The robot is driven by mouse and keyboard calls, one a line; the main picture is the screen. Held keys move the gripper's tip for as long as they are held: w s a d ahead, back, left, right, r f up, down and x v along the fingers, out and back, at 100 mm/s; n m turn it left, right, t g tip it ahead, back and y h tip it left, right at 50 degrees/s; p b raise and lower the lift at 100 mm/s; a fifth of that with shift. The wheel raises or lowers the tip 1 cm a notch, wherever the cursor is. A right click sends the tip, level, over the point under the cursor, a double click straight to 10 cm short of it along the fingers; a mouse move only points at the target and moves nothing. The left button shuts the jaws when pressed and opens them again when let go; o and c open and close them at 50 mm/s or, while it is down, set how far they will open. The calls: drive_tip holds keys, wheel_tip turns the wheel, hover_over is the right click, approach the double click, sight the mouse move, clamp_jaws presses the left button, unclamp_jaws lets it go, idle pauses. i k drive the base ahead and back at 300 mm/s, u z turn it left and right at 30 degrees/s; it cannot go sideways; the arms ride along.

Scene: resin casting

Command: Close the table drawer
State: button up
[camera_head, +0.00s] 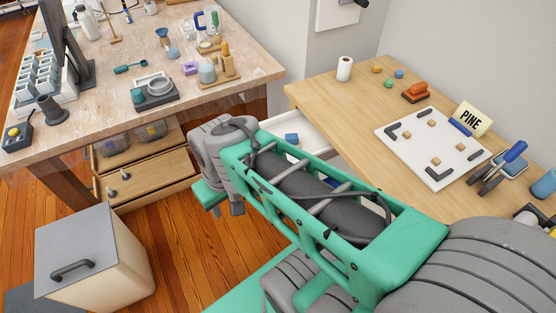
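A drawer (318,134) with a white inside stands open under the front edge of the light wood table (340,100) on the right. A small blue thing (291,138) lies in it. My green and grey arm crosses in front of the drawer and hides its front and much of its inside. My gripper (222,203) is at the far end of the arm, pointing down, to the left of the drawer. Its fingertips are not clearly seen, so I cannot tell its opening. I cannot tell whether it touches the drawer front.
A workbench (240,62) at the left holds cups, tools and bottles. Under it are wooden drawers (150,182) and clear bins (150,131). A grey-lidded box (78,245) stands on the floor. A white board (440,170) lies on the right table. Wooden floor (190,255) is clear between.

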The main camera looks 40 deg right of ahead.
sight(312, 141)
drive_tip(key=z, duration=0.85)
drive_tip(key=i, duration=0.5)
drive_tip(key=k, duration=0.5)
drive_tip(key=u, duration=1)
drive_tip(key=i, duration=0.35)
drive_tip(key=u, duration=1)
